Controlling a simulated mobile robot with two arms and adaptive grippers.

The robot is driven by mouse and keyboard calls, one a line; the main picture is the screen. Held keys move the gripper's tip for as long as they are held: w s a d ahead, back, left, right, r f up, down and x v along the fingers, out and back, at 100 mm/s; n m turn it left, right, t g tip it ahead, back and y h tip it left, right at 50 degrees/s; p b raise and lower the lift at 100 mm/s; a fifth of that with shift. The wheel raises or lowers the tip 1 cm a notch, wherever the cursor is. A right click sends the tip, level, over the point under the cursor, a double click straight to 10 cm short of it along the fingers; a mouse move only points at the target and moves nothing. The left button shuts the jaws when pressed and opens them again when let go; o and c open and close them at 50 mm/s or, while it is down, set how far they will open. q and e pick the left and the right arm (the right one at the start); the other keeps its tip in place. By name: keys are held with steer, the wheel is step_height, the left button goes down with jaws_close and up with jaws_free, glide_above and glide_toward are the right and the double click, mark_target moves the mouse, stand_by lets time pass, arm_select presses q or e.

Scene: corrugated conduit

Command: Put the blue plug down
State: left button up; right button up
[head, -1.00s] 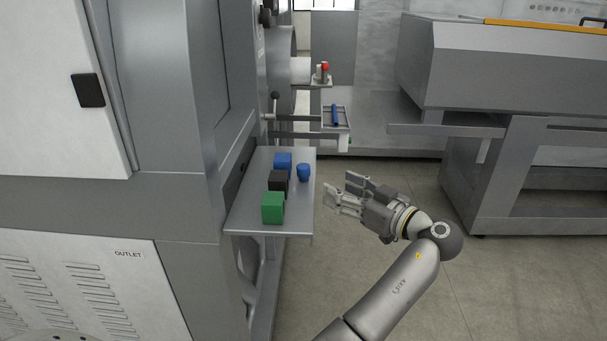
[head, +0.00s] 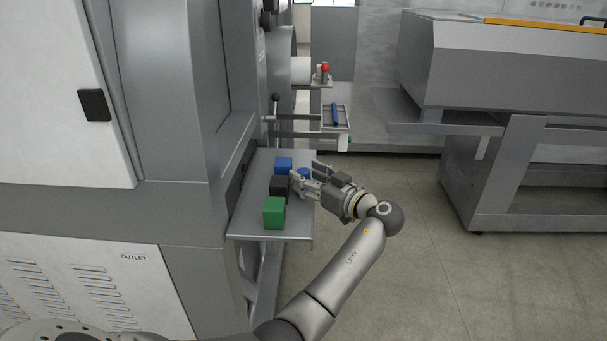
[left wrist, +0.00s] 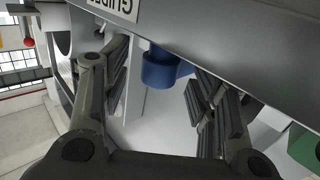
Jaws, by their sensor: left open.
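The blue plug (head: 303,173), a small round blue piece, stands on the grey shelf (head: 296,229) at the side of the machine. My left gripper (head: 307,178) is open at the shelf's right edge, with its fingers reaching in around the plug and partly covering it in the head view. In the left wrist view the plug (left wrist: 162,70) shows in the gap between the two spread fingers; neither finger is seen pressing on it. My right gripper is not in view.
A blue block (head: 284,162), a black block (head: 278,187) and a green block (head: 274,212) stand in a row left of the plug. Behind, a small tray (head: 345,126) holds a blue rod (head: 335,113). The floor right of the shelf is clear.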

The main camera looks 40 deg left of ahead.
arm_select(q)
steer(key=shift+d, duration=0.15)
steer(key=shift+c, duration=1.3)
steer(key=c, duration=0.8)
steer(key=shift+o, duration=0.2)
steer(key=shift+r, duration=0.1)
